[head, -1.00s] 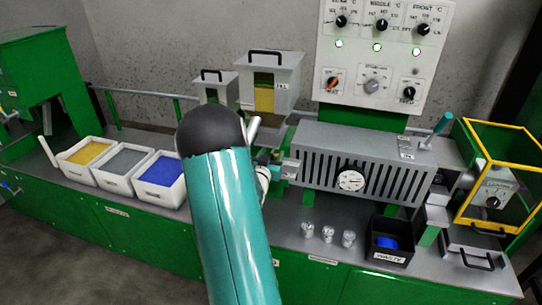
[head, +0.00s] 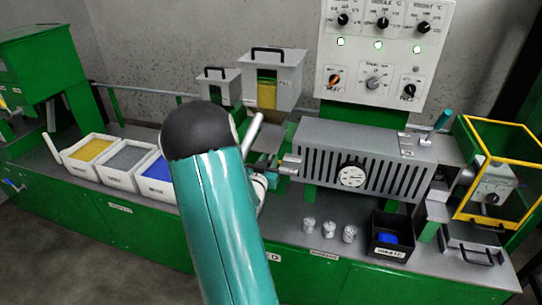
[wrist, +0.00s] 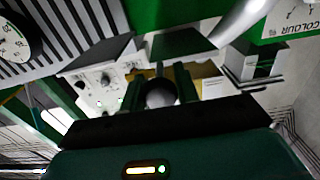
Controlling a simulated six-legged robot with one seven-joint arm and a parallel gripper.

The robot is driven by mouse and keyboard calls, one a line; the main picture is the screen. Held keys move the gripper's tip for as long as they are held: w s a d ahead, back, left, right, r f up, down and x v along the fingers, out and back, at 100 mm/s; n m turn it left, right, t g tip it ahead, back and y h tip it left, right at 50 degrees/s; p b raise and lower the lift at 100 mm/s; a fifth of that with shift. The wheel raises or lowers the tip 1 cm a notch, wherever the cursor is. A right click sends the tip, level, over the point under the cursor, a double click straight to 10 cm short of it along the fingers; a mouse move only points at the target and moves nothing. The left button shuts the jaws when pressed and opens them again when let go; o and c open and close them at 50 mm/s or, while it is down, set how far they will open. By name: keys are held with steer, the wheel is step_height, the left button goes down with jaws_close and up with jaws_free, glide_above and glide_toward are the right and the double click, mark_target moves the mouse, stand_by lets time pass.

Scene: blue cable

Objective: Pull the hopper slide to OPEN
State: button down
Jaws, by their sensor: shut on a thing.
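The hopper (head: 288,97) is a light grey box with a black handle and a window showing yellow, behind the extruder barrel in the head view. In the wrist view, my gripper (wrist: 160,92) has its two dark fingers close on either side of a round grey knob (wrist: 161,95), which I take to be the slide's knob. The fingers are shut on it. My arm hides most of the gripper and the slide in the head view. The slide's OPEN mark cannot be read in either view.
The slotted barrel cover (head: 325,165) with a round gauge stands right of my gripper. Several small clear cups and a black waste bin (head: 380,254) stand in front. White trays of yellow, grey and blue material (head: 122,160) are at left. A control panel (head: 350,60) is behind.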

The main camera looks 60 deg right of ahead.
steer(key=shift+a, duration=0.3)
steer(key=c, duration=1.1)
jaws_free()
steer(key=shift+o, duration=0.2)
steer(key=shift+d, duration=0.1)
steer(key=s+a, duration=0.2)
steer(key=a, duration=1.1)
steer(key=shift+a, duration=0.35)
steer(key=shift+s, duration=0.1)
